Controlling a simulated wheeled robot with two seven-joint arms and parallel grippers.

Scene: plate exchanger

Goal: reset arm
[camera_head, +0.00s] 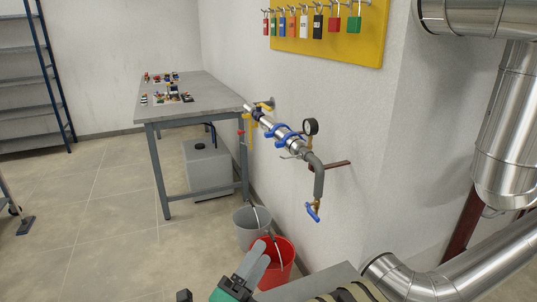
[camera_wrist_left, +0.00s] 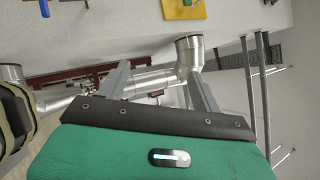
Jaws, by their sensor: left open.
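My left gripper (camera_head: 254,262) shows at the bottom centre of the head view, a green body with grey fingers, in front of the red bucket (camera_head: 284,262). In the left wrist view the gripper (camera_wrist_left: 160,78) has its two grey fingers spread apart with nothing between them. Silver pipework (camera_wrist_left: 150,78) shows behind the fingers there. My right gripper is in neither view.
A pipe with blue valve clamps (camera_head: 285,136) and a gauge (camera_head: 311,127) runs along the wall. A grey bucket (camera_head: 252,232) stands beside the red one. A workbench (camera_head: 215,96) stands behind, and large silver ducts (camera_head: 505,120) are at right.

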